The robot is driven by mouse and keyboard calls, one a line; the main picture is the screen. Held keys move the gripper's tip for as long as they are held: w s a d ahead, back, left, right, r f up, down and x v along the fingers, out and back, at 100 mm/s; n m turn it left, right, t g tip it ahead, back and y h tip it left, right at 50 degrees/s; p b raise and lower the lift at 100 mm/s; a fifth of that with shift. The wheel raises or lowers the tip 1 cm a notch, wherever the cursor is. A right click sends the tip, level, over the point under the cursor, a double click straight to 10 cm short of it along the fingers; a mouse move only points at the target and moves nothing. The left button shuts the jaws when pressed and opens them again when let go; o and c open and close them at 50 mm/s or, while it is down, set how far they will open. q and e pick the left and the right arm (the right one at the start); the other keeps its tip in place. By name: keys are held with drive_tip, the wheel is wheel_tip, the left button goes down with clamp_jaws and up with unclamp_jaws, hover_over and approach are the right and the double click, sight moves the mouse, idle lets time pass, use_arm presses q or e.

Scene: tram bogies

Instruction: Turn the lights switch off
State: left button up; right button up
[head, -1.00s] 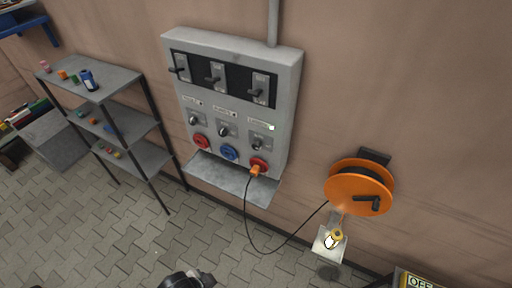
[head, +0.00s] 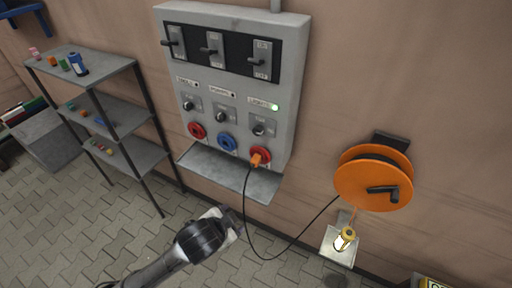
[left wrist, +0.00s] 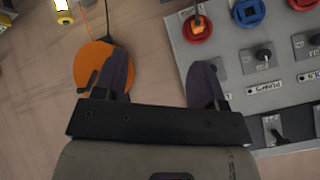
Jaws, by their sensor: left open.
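The grey wall panel (head: 292,90) has three large levers above three small knobs. The right column is labelled lights, its small lamp (head: 275,107) glows green, and its large lever (head: 258,61) and small knob (head: 259,129) show in the head view. My left gripper (head: 230,220) is below the panel, apart from it. In the left wrist view it is open and empty (left wrist: 160,75), with one finger overlapping the panel's edge. My right gripper is out of view.
An orange plug (head: 256,160) sits in the right red socket, with a black cable hanging to the orange reel (head: 372,180). A tray ledge (head: 225,174) juts out below the panel. A shelf rack (head: 105,62) stands left; a yellow lamp (head: 345,238) is lower right.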

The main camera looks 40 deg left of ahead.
use_arm(q)
drive_tip(key=w+a+t+y+b, duration=0.25)
drive_tip(key=w+a+b, duration=0.35)
drive_tip(key=w+a, duration=0.3)
drive_tip(key=m+t+h, duration=0.1)
drive_tip(key=m+t, duration=0.6)
drive_tip(key=m, duration=0.9)
approach(255, 132)
drive_tip(key=shift+g, duration=0.25)
drive_tip(key=x, duration=0.8)
drive_tip(key=shift+w+r+b, duration=0.25)
drive_tip(key=shift+r+b, duration=0.05)
drive_tip(key=shift+b, duration=0.05)
drive_tip(key=shift+x, duration=0.85)
drive_tip(key=shift+w, duration=0.25)
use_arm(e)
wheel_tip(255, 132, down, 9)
use_arm(q)
drive_tip(key=shift+c, duration=0.5)
